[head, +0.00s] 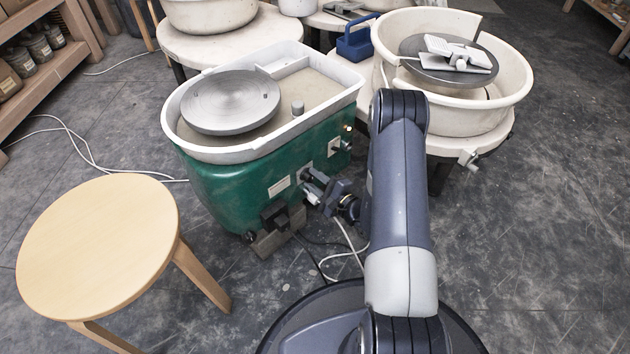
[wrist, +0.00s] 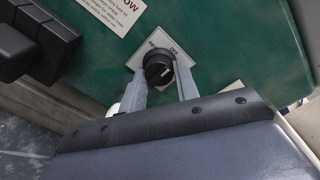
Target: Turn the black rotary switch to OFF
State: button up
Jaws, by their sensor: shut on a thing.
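The black rotary switch (wrist: 158,69) sits on a pale diamond-shaped label plate (wrist: 146,43) on the green side of the pottery wheel (head: 225,190).
A black foot pedal (head: 275,215) juts out low beside my gripper; it also shows in the wrist view (wrist: 35,40). A round wooden stool (head: 98,245) stands at left. A second, cream wheel (head: 455,110) stands at right. White cables lie on the floor.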

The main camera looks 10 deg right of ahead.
jog(key=o, duration=1)
jog(key=shift+c, duration=0.2)
jog(key=shift+s, duration=0.1)
jog(key=p+v, duration=0.3)
jog(key=v, duration=0.7)
jog(key=shift+s+d, duration=0.2)
jog(key=shift+s, duration=0.1)
